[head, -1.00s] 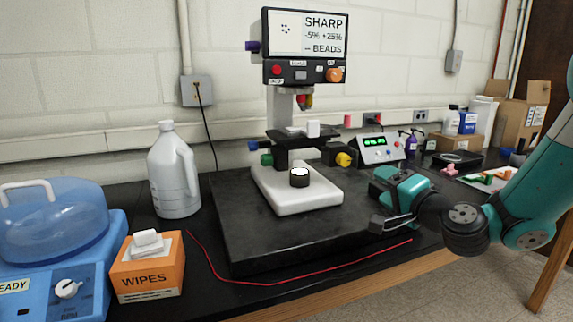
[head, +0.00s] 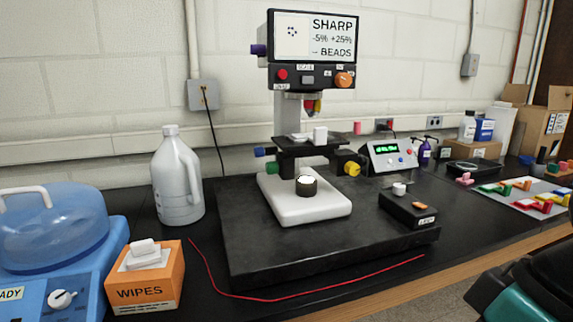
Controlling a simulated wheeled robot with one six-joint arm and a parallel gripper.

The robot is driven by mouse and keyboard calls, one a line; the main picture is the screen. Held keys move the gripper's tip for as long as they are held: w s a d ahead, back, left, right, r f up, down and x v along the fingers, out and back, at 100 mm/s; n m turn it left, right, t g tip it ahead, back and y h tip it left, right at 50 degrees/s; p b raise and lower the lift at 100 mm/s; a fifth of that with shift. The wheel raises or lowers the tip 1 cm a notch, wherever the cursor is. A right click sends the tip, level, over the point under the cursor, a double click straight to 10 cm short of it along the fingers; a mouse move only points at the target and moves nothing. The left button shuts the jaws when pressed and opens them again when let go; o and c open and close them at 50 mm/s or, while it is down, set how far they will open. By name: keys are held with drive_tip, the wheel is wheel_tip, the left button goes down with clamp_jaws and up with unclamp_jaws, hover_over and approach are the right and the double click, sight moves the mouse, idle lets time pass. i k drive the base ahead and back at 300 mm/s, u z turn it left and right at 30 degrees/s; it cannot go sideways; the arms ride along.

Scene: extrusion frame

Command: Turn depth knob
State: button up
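A microscope-like instrument stands on a black slab, with a screen (head: 312,36) reading SHARP, -5% +25% and BEADS. Its knobs are purple (head: 258,49) at the screen's left, orange (head: 344,80) on the front panel, blue (head: 260,152) and green (head: 273,168) left of the stage, and yellow (head: 352,168) right of it. A black box (head: 408,209) with a white knob (head: 399,188) and an orange button sits on the slab's right. I cannot read which knob is the depth one. My gripper is out of view; only part of my arm shows at the lower right.
A jug (head: 177,178), an orange wipes box (head: 147,274) and a blue domed machine (head: 62,240) stand on the left. A red cord (head: 300,296) lies along the front. A box with a green display (head: 388,158) and a tray of coloured parts (head: 525,197) are at right.

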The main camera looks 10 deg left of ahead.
sight(272, 167)
drive_tip(key=i, duration=0.5)
drive_tip(key=u, duration=0.8)
